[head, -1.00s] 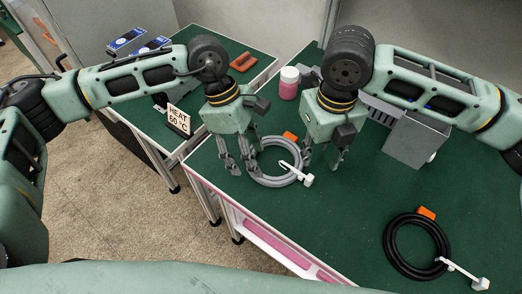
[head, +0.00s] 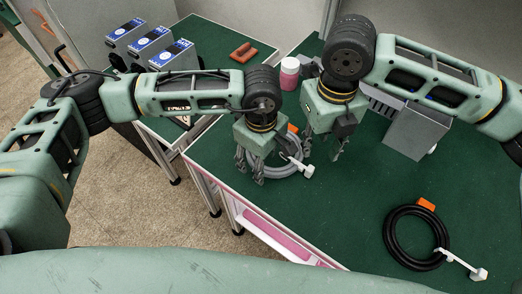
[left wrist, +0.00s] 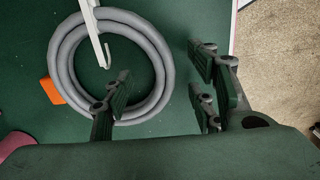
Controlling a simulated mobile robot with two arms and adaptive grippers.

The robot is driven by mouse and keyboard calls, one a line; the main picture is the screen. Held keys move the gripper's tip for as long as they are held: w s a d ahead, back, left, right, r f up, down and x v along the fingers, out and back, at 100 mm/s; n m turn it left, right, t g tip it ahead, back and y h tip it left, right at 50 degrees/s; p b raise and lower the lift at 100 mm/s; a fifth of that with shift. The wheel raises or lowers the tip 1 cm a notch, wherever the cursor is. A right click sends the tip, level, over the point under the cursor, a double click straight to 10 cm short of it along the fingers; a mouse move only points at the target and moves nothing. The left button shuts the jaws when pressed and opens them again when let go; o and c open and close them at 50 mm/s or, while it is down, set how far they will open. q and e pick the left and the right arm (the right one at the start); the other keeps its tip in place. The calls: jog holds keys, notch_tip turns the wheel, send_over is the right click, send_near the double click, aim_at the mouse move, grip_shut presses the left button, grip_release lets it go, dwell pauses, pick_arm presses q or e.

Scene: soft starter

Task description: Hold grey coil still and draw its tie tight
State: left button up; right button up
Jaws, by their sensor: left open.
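The grey coil (head: 290,171) lies flat at the near left edge of the green table, partly hidden behind my left gripper. It also shows in the left wrist view (left wrist: 159,75). Its white tie (head: 307,171) crosses the ring, with a block-like end outside the coil; the strap also shows in the left wrist view (left wrist: 93,28). My left gripper (head: 249,167) is open at the coil's left side; in the left wrist view (left wrist: 163,88), one finger overlaps the ring and the other is outside it. My right gripper (head: 322,153) looks open and empty, beyond the tie's end.
An orange tag (head: 293,128) is at the grey coil's far side. A black coil (head: 390,236) with its own white tie lies at right. A pink-labelled bottle (head: 289,76) and a grey bin (head: 415,133) stand farther back. Table between the coils is clear.

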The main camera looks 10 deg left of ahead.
pick_arm(q)
jog(key=shift+f, duration=0.3)
